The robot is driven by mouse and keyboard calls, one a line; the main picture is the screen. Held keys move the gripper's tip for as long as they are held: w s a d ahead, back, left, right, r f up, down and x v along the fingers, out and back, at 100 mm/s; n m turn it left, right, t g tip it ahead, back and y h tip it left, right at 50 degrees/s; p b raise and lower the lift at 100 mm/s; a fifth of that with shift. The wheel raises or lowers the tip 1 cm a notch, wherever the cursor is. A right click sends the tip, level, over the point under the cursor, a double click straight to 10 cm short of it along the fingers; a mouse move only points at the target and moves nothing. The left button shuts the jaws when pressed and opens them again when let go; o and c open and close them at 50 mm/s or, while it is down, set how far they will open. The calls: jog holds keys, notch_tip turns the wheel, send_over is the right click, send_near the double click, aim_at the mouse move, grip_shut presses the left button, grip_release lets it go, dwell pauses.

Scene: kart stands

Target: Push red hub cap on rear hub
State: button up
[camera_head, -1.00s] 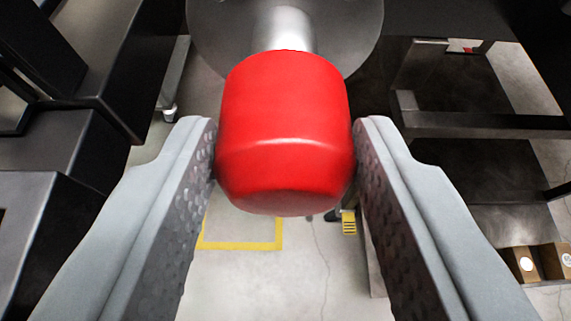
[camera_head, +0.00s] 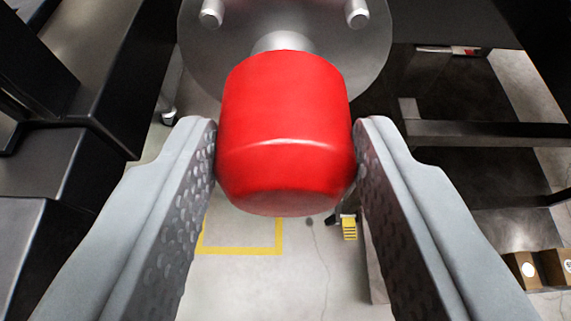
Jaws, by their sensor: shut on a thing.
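The red hub cap (camera_head: 285,130) is a rounded cylinder between the two fingers of my gripper (camera_head: 286,150). My gripper is shut on it, with a finger on each side. The rear hub (camera_head: 230,45) is a round grey metal disc straight beyond the cap, with studs (camera_head: 212,12) at its upper left and upper right. Its short central boss (camera_head: 283,41) shows just above the cap's far end. The cap lines up with the boss and hides most of it. I cannot tell how far the cap sits over the boss.
Dark box-like structures (camera_head: 40,235) stand at the left. A dark shelf frame (camera_head: 480,128) stands at the right, with brown boxes (camera_head: 540,268) low down. Below is pale floor with a yellow marking (camera_head: 240,251).

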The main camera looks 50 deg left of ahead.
jog(key=shift+w+a, duration=0.55)
jog(key=shift+a, duration=0.2)
jog(key=o, duration=1.2)
jog(key=v, duration=1.7)
jog(key=shift+s+d+r, duration=0.1)
